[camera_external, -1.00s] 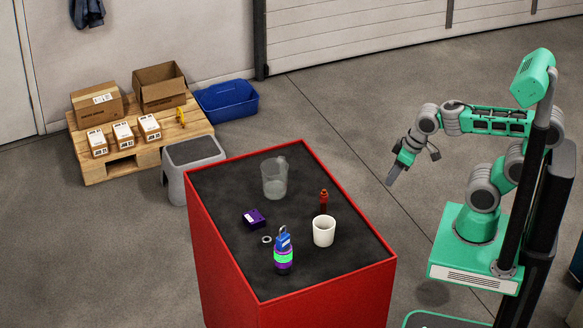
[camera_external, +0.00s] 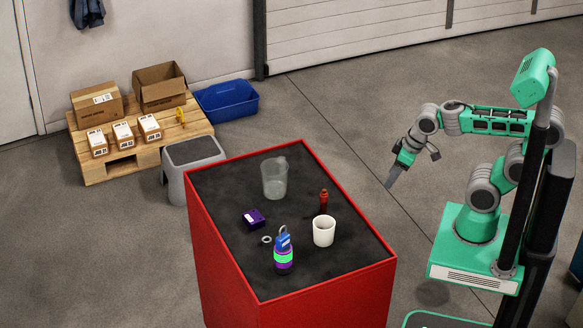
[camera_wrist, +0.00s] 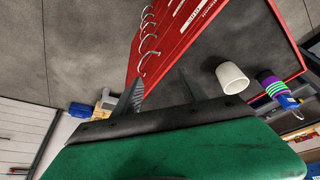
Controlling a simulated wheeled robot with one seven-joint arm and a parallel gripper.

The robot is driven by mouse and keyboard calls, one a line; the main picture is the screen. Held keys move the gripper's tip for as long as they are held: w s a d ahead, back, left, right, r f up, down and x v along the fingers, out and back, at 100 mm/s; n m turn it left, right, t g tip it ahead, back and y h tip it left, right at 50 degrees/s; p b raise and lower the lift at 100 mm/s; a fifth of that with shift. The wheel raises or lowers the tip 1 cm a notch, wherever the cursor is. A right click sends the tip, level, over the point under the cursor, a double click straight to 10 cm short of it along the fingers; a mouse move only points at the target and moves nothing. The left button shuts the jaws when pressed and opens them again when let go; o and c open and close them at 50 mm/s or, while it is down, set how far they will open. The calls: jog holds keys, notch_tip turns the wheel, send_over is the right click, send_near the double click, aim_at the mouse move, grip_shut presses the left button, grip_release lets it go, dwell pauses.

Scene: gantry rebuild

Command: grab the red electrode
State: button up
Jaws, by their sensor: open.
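The red electrode (camera_external: 323,202) looks like a small dark red upright piece with a narrower top. It stands on the black top of the red cabinet (camera_external: 300,291), just behind the white cup, near the right edge. I cannot make it out in the wrist view. My gripper (camera_external: 389,184) is in the air to the right of the cabinet, clear of the electrode and pointing down. In the wrist view its two dark fingers (camera_wrist: 160,90) are spread apart with nothing between them.
The white cup (camera_external: 324,231) is close to the electrode. A clear beaker (camera_external: 274,178), a purple box (camera_external: 254,218), a small ring (camera_external: 266,239) and a banded bottle with a blue padlock-like piece (camera_external: 283,259) share the top. Open floor lies between the cabinet and my base.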

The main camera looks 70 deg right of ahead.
aim_at(347, 217)
jog(key=w+a+f+n+t+y+b, duration=0.1)
jog(key=w+f+b, duration=0.2)
jog(key=w+a+f+n+t+y+b, duration=0.1)
jog(key=w+a+f+t+b, duration=0.1)
jog(key=w+f+b, duration=0.1)
jog(key=w+a+f+n+t+y+b, duration=0.1)
jog(key=w+f+b, duration=0.1)
jog(key=f+b, duration=0.2)
jog(key=shift+w+a+f+n+t, duration=0.2)
jog(key=shift+w+f+n+t, duration=0.15)
jog(key=shift+f, duration=0.25)
jog(key=w+t+b, duration=0.1)
jog(key=w+a+f+t+y+b, duration=0.1)
jog(key=t+b, duration=0.1)
jog(key=w+t+y+b, duration=0.1)
jog(key=b, duration=0.1)
jog(key=shift+w+a+f+n+t, duration=0.25)
jog(key=shift+w+f, duration=0.05)
jog(key=d+r+t+b, duration=0.1)
jog(key=t, duration=0.1)
jog(key=r+m+t+b, duration=0.1)
jog(key=shift+w+d+t, duration=0.35)
jog(key=shift+d+t, duration=0.05)
jog(key=shift+w+r, duration=0.25)
jog(key=p+x, duration=0.1)
jog(key=x, duration=0.3)
jog(key=shift+w, duration=0.25)
grip_shut()
